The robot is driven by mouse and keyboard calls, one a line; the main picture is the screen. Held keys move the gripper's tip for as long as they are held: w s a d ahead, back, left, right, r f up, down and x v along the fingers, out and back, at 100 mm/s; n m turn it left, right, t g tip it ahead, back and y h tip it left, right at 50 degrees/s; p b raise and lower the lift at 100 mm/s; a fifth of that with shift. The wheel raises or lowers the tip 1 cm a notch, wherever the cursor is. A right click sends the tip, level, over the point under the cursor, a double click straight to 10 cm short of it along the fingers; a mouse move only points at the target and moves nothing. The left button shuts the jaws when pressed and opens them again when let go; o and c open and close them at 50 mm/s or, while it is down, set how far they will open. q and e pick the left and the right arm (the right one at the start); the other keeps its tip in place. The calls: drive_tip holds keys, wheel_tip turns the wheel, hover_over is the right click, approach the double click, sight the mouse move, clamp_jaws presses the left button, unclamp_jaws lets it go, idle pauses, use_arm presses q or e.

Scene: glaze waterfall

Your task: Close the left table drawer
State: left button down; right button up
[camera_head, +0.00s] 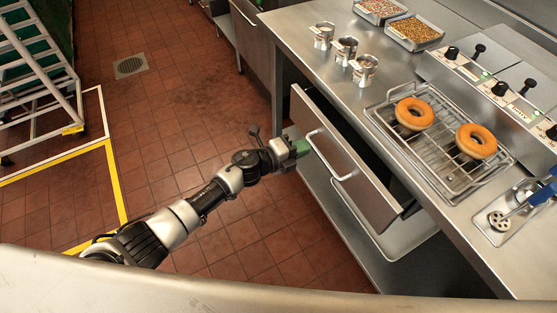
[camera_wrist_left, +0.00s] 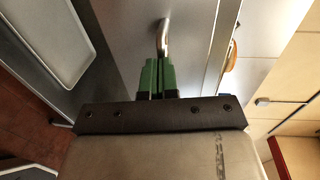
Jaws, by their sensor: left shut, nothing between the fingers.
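The left table drawer (camera_head: 345,165) is a steel front with a bar handle (camera_head: 332,155), and it stands out from under the steel table with a dark gap behind it. My left gripper (camera_head: 296,143) has green fingers and is at the far end of the drawer front, close to the handle. In the left wrist view, the green fingers (camera_wrist_left: 157,76) are together with nothing between them. They point at the drawer front (camera_wrist_left: 185,45), just below the curved end of the handle (camera_wrist_left: 163,35). Whether they touch it I cannot tell. My right gripper is not in view.
A wire rack (camera_head: 440,130) with two doughnuts (camera_head: 414,113) sits on the steel table (camera_head: 300,50). Several metal cups (camera_head: 345,50) and sprinkle trays (camera_head: 415,33) stand further back. The tiled floor (camera_head: 180,120) at left is open, with a white ladder (camera_head: 40,70) beyond.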

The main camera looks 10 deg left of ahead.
sight(323, 138)
use_arm(q)
drive_tip(key=b+x, duration=0.1)
drive_tip(key=x, duration=0.4)
drive_tip(key=shift+w+d+r+b, duration=0.15)
drive_tip(key=shift+d+r+b, duration=0.05)
drive_tip(key=shift+d+b, duration=0.15)
drive_tip(key=shift+w+d, duration=0.25)
drive_tip(key=shift+d, duration=0.05)
drive_tip(key=shift+r, duration=0.2)
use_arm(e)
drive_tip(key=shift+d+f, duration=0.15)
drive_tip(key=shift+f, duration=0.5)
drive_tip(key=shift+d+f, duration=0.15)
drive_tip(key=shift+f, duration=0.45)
use_arm(q)
drive_tip(key=shift+r, duration=0.1)
